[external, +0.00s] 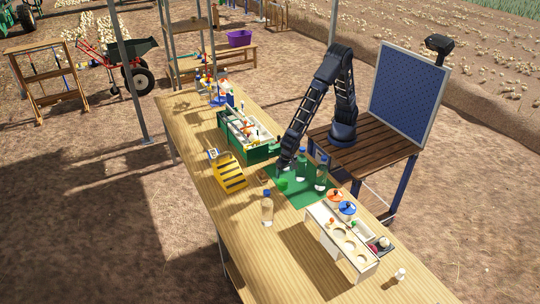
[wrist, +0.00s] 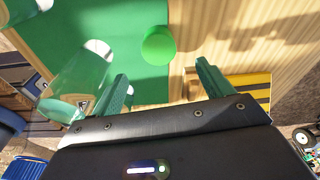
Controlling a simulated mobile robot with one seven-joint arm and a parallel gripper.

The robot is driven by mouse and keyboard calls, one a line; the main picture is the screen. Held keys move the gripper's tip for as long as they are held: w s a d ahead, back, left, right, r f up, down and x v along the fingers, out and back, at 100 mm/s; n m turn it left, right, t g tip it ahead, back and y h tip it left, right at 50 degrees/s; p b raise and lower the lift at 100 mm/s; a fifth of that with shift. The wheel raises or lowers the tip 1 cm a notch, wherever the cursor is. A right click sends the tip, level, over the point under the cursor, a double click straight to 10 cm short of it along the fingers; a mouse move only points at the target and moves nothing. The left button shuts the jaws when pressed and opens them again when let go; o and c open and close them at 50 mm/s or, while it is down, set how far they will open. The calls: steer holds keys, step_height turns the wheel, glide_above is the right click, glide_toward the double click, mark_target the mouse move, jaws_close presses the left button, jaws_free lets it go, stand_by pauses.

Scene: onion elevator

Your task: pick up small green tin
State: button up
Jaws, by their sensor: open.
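The small green tin (wrist: 158,48) shows in the wrist view as a bright green round thing at the edge of the green mat (wrist: 130,28). In the external view the tin (external: 283,184) is small and sits near the mat's left edge. My gripper (wrist: 162,86) is open and empty, with one finger to each side of the tin's line in the wrist view. The tin lies beyond the fingertips, apart from them. In the external view my gripper (external: 285,167) hangs low over the table, just behind the tin.
Clear bottles stand on the mat (external: 302,163) (external: 321,172), close to my gripper; one bottle (external: 267,208) stands in front. A yellow-black striped box (external: 230,174) and a green crate (external: 262,153) are to the left. A white rack (external: 330,235) stands to the right.

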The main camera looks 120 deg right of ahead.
mark_target(283, 182)
steer(key=f, duration=0.6)
steer(key=shift+w+d, duration=0.1)
steer(key=shift+d, duration=0.25)
steer(key=shift+d+f, duration=0.25)
steer(key=shift+f, duration=1.05)
steer(key=shift+d+f, duration=0.2)
steer(key=shift+f, duration=1.05)
steer(key=c, duration=1.1)
steer(key=shift+r, duration=0.15)
